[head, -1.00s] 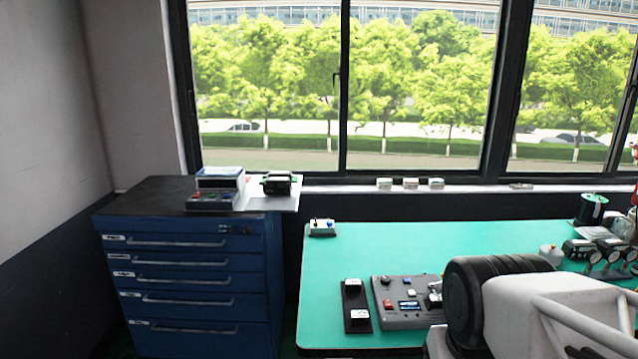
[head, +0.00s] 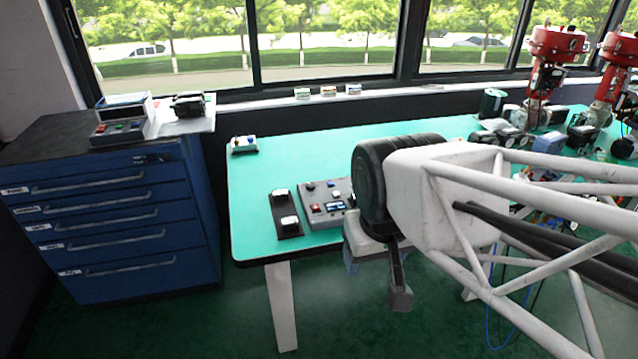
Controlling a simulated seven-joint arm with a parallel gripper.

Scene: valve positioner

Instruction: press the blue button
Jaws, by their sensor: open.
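A grey control box (head: 322,219) lies near the front left of the green table. On its top I see a red button (head: 315,208), a white button, a small lit blue display (head: 334,206) and a small dark, bluish button (head: 331,184); whether that one is blue is hard to tell. Its right end is hidden behind my arm.
A black plate with two white-topped switches (head: 285,212) lies left of the control box. A blue drawer cabinet (head: 115,215) with instruments on top stands at left. Red-topped valves (head: 556,45) stand at the back right.

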